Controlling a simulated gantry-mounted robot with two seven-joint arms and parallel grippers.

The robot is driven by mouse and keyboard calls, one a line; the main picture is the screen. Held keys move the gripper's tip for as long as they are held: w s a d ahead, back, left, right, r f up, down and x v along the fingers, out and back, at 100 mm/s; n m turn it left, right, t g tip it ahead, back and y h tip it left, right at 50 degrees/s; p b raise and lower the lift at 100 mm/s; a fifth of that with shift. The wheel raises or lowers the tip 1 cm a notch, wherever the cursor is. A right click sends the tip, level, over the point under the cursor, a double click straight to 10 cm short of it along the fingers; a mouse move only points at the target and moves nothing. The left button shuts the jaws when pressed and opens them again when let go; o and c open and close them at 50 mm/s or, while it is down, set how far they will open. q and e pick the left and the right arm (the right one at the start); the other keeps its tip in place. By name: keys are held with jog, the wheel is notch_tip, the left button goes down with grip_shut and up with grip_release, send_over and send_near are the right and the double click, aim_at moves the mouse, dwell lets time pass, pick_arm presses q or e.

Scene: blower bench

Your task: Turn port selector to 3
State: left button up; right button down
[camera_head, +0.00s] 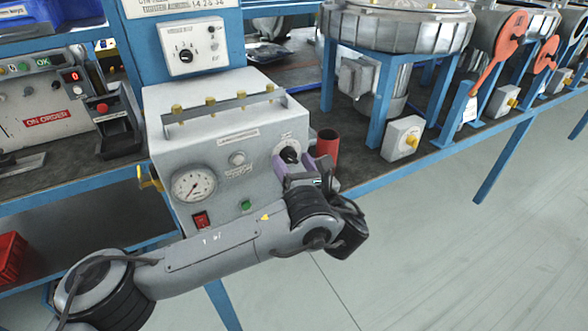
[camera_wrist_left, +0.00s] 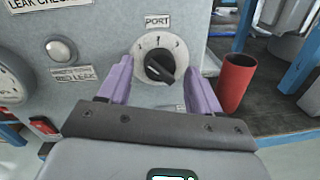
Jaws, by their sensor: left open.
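The port selector is a black knob on a round white dial (camera_wrist_left: 160,65) under a PORT label, on the front of a grey leak-check box (camera_head: 215,130). In the head view the knob (camera_head: 290,154) shows just above my left gripper. My left gripper (camera_head: 287,168) is open, with its purple fingers on either side of the dial in the left wrist view (camera_wrist_left: 160,82). I cannot tell whether the fingers touch the knob. The knob's pointer and the dial numbers are too small to read surely. My right gripper is not in view.
A red cylinder (camera_wrist_left: 236,82) stands on the bench right of the box, close to the gripper. The box also carries a gauge (camera_head: 194,184), a red switch (camera_head: 201,220) and a green button (camera_head: 246,205). Another dial panel (camera_head: 187,55) is above. Open floor lies in front.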

pick_arm(q)
jog(key=shift+w+a, duration=0.1)
jog(key=shift+w, duration=0.05)
jog(key=c, duration=1)
jog(key=shift+r+p, duration=0.25)
jog(key=shift+p, duration=0.3)
jog(key=shift+c, duration=0.2)
jog(key=m+p, duration=0.3)
jog(key=p, duration=0.1)
jog(key=m+p, duration=0.3)
jog(key=p, duration=0.2)
jog(key=m+p, duration=0.3)
jog(key=p, duration=0.2)
jog(key=shift+r+m+g, duration=0.3)
jog(key=m+p, duration=0.2)
jog(key=m, duration=0.1)
jog(key=shift+f, duration=0.1)
jog(key=m, duration=0.3)
jog(key=shift+f+m+g+y, duration=0.1)
jog(key=shift+m+g+y, duration=0.2)
jog(key=shift+m, duration=0.6)
